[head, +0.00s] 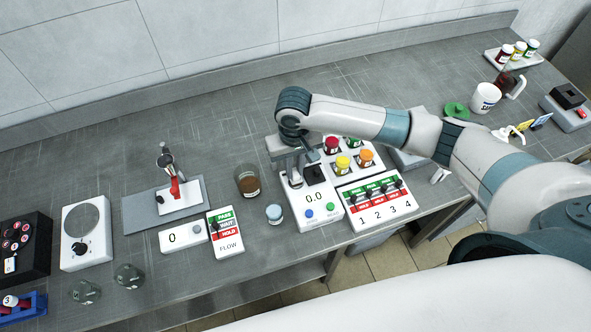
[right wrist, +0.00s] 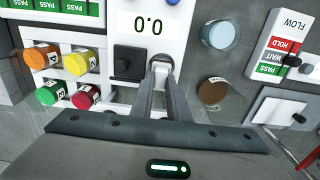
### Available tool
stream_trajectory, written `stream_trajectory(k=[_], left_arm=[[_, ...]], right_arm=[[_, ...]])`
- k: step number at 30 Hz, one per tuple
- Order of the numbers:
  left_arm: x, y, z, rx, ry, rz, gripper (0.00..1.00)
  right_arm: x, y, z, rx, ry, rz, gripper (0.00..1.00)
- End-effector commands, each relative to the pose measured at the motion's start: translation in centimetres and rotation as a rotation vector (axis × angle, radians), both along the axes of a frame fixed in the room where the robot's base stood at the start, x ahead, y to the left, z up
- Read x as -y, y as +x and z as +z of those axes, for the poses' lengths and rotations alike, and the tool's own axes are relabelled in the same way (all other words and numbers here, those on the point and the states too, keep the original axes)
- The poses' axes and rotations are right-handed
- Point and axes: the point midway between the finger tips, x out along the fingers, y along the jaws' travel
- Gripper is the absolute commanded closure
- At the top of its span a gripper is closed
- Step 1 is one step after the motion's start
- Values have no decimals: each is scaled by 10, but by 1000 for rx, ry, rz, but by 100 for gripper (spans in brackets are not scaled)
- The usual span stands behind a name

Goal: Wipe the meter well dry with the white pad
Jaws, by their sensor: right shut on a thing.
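The meter (head: 318,205) is a white box with a 0.0 display, a blue button and a green button. Its well is in a black square block (head: 314,174), which also shows left of the fingers in the right wrist view (right wrist: 128,62). My right gripper (head: 294,180) is over the meter's back left part, beside the well. In the right wrist view my right gripper (right wrist: 160,72) is shut on a small white piece, apparently the white pad (right wrist: 161,64), mostly hidden between the fingertips. I cannot tell whether it touches the meter. My left gripper is out of view.
A rack of capped vials (head: 343,163) stands right of the meter, behind a numbered label panel (head: 376,203). A brown jar (head: 247,181) and a blue-lidded jar (head: 274,214) stand close on the left. The bench behind the meter is clear.

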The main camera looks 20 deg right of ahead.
Motion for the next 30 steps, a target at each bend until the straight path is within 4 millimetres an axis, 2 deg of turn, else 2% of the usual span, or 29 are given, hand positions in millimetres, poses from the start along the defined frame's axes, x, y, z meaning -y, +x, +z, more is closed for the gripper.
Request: stream_trajectory(k=[11,30], left_arm=[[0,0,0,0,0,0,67],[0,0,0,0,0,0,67]], right_arm=[[0,0,0,0,0,0,100],[0,-10,-2,0,0,-1,100]])
